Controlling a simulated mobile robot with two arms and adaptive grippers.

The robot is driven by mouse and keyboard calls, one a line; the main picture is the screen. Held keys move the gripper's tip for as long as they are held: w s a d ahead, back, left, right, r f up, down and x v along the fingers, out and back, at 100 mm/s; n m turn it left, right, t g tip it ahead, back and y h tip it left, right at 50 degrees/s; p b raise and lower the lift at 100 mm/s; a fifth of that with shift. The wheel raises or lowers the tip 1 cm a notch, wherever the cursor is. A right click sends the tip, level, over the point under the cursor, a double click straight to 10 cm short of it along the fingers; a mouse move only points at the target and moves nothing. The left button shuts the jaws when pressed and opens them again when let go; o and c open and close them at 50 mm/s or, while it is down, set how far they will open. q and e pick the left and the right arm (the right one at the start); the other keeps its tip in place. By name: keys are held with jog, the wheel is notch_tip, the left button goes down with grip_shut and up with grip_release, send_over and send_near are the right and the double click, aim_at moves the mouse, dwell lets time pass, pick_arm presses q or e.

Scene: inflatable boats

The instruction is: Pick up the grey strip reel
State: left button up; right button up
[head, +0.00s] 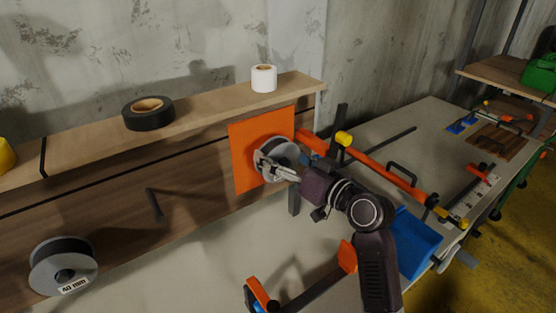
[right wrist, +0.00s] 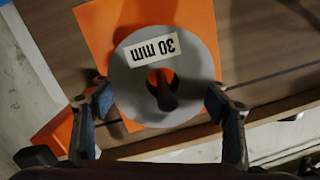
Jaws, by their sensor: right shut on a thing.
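The grey strip reel (head: 283,147) sits in front of an orange panel (head: 249,176) on the wooden back board. In the right wrist view the reel (right wrist: 192,61) shows its round grey face, a "30 mm" label and a dark peg in its centre hole. My right gripper (head: 272,166) is shut on the reel, with one finger at each side of its rim. The reel is still at the peg; whether it has come forward along it I cannot tell. My left gripper is not in view.
A second reel (head: 63,267) marked "40 mm" hangs at the lower left, with a bare peg (head: 154,204) between. A black tape roll (head: 148,114) and a white roll (head: 264,78) stand on the shelf above. Orange clamps and a blue bin (head: 417,245) lie at the right.

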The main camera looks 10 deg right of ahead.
jog(key=shift+r, duration=0.15)
jog(key=shift+r+b, duration=0.45)
jog(key=shift+r, duration=0.05)
jog(key=f+b+v, duration=0.1)
jog(key=b+v, duration=0.1)
jog(key=v, duration=0.5)
notch_tip(320, 180, up, 14)
jog(key=shift+s+d, duration=0.2)
jog(key=shift+s, duration=0.2)
jog(key=shift+r, duration=0.15)
